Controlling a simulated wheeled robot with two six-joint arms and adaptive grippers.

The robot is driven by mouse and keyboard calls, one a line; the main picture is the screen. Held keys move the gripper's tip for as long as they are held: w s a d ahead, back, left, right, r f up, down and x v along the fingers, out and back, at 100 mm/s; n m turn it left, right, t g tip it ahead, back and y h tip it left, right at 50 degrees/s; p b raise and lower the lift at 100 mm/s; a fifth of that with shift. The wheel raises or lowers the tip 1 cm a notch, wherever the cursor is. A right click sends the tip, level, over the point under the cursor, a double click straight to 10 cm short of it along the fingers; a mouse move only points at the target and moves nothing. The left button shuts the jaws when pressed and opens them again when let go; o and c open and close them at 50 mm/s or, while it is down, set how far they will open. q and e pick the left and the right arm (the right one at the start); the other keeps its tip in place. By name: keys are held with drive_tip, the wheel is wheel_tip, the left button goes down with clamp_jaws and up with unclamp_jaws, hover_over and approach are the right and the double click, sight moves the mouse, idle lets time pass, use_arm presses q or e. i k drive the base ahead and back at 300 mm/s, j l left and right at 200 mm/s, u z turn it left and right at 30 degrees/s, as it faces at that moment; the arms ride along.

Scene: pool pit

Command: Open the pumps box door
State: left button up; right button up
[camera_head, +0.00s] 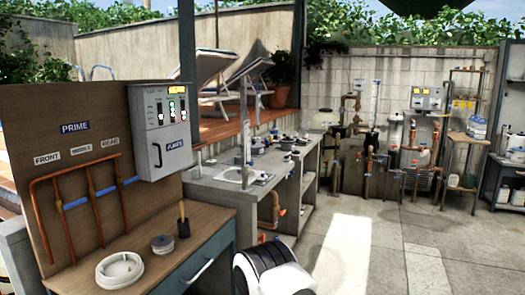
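The pumps box (160,128) is a light grey cabinet mounted on an upright wooden board at the left. The door looks shut. Neither of my grippers is in view.
Below the box is a wooden bench (75,278) with a white ring (119,270), a grey disc (163,245) and a black-based brush (184,228). Copper pipes (67,226) run on the board. A grey sink counter (215,187) stands beyond; open paved floor (390,235) lies right.

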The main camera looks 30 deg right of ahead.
sight(170, 148)
drive_tip(key=z, duration=0.5)
drive_tip(key=i+l+u, duration=0.1)
drive_tip(key=i+l, duration=0.45)
drive_tip(key=l, duration=0.3)
drive_tip(key=i+l+u, duration=0.15)
drive_tip(key=i+l, duration=0.4)
drive_tip(key=l, duration=0.3)
drive_tip(key=u, duration=0.05)
